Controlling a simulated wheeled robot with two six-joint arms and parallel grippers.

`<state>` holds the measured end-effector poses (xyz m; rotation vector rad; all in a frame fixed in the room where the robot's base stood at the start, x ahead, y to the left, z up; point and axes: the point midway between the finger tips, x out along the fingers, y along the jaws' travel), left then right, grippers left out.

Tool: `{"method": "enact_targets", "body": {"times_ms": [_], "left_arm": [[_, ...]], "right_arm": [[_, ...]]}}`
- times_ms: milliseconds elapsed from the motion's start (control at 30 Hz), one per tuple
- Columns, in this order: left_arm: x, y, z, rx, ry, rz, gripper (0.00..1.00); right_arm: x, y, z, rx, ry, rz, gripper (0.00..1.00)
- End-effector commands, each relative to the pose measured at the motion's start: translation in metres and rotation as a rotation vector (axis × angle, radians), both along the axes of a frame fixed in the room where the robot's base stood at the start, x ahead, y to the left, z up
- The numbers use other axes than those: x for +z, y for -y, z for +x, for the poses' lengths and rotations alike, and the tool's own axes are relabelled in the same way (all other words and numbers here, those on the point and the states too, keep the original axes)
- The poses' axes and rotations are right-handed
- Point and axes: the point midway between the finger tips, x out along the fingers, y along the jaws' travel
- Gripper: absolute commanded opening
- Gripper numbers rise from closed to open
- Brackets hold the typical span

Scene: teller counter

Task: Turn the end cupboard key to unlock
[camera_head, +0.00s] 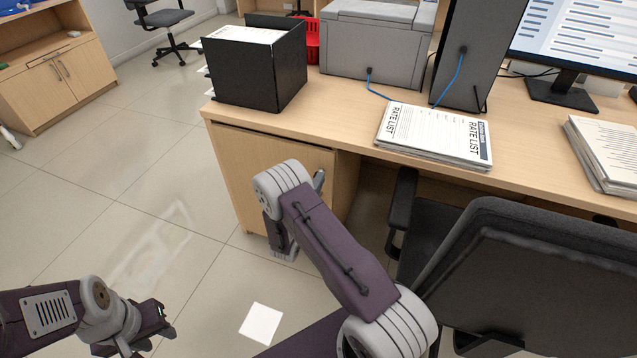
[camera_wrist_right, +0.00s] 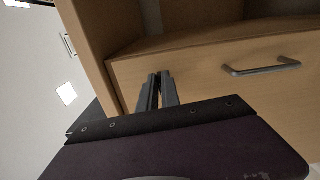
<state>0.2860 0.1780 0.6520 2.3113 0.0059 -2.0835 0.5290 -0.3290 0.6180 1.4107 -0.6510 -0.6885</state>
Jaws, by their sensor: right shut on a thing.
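The end cupboard door (camera_head: 238,165) is the light wood panel under the left end of the counter. It fills much of the right wrist view (camera_wrist_right: 215,92), with its grey bar handle (camera_wrist_right: 260,67) to the right of my fingers. My right gripper (camera_wrist_right: 160,78) is shut at the door face near the panel's edge. The key is hidden between or behind its fingertips, so its angle cannot be told. In the head view my right arm covers that spot; the handle (camera_head: 319,181) shows just beside it. My left gripper (camera_head: 153,337) is open and empty over the floor.
A black paper box (camera_head: 245,75), a printer (camera_head: 375,45) and a RATE LIST stack (camera_head: 435,135) stand on the counter (camera_head: 340,115). A black office chair (camera_head: 520,270) is close to my right arm.

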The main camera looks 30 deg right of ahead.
Motion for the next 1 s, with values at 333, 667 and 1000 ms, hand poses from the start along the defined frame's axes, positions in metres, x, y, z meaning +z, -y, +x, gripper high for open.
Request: {"method": "enact_targets", "body": {"times_ms": [333, 667, 1000], "left_arm": [[-0.0028, 0.0, 0.0, 0.0, 0.0, 0.0, 0.36], [-0.0028, 0.0001, 0.0, 0.0, 0.0, 0.0, 0.36], [-0.0027, 0.0001, 0.0, 0.0, 0.0, 0.0, 0.36]], "right_arm": [[-0.0011, -0.0001, 0.0, 0.001, 0.052, 0.047, 0.0], [-0.001, -0.0001, 0.0, 0.0, 0.055, 0.05, 0.0], [-0.0008, 0.0, -0.0001, 0.0, 0.055, 0.048, 0.29]]}}
